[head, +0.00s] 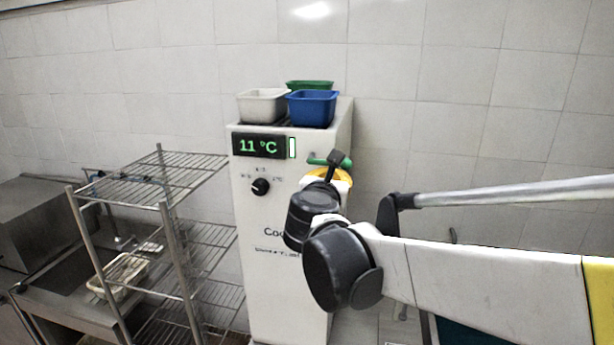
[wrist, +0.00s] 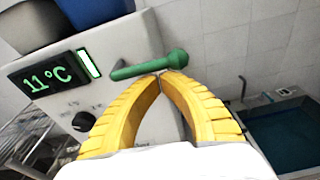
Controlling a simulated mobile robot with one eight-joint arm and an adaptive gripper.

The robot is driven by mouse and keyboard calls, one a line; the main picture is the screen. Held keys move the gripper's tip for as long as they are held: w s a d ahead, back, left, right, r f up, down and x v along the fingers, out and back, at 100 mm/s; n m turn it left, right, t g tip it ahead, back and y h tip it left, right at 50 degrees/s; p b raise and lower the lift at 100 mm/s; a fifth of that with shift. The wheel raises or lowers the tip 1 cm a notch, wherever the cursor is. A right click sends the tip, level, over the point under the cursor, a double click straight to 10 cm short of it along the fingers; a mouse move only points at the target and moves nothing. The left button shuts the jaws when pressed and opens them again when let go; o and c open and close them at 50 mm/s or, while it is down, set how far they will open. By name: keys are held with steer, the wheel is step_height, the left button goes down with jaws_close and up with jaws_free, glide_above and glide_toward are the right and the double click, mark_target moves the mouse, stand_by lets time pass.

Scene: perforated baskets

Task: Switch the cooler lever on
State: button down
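The white cooler (head: 270,230) stands against the tiled wall, with a display (head: 258,147) reading 11 °C and a lit green bar beside it. The green lever (wrist: 150,65) sticks out to the right of the display in the wrist view, roughly level, with a rounded knob at its right end. In the head view the lever (head: 317,161) is partly hidden by my arm. My gripper (wrist: 162,76) has its yellow fingers' tips together, just below the lever near its knob. I cannot tell whether the tips touch it.
A black dial (head: 260,187) sits below the display. White (head: 262,106), blue (head: 312,109) and green (head: 310,84) baskets stand on the cooler. A wire rack (head: 165,180) is to its left, with a sink (head: 60,270) beyond. A blue-green basin (wrist: 290,135) is at lower right.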

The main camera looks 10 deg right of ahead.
steer(key=shift+f, duration=0.1)
steer(key=s+a+f+b, duration=0.2)
steer(key=s+a+b, duration=0.15)
steer(key=s, duration=0.55)
steer(key=s+d+f+m+g+b, duration=0.2)
steer(key=s+d+f+m+b, duration=0.3)
steer(key=f, duration=0.5)
steer(key=s+d+f+m+g+y+b, duration=0.1)
steer(key=s+d+f+m+g+b, duration=0.1)
steer(key=f+m+b, duration=0.65)
steer(key=s+d+f+m+g+b, duration=0.2)
steer(key=s+d+f+m+b, duration=0.15)
steer(key=f, duration=0.75)
steer(key=s+f+m+g+y+b, duration=0.1)
steer(key=s+f+m+b, duration=0.2)
steer(key=f, duration=0.3)
steer(key=s+a+f+m+y+b, duration=0.1)
steer(key=s+f+m+y+b, duration=0.1)
steer(key=f+m+b, duration=0.3)
steer(key=s+a+f+m+g+y+b, duration=0.1)
steer(key=s+f+m+b, duration=0.3)
steer(key=f, duration=0.4)
steer(key=shift+s+f+m+g, duration=0.3)
steer(key=shift+s+m, duration=0.3)
steer(key=shift+m, duration=0.5)
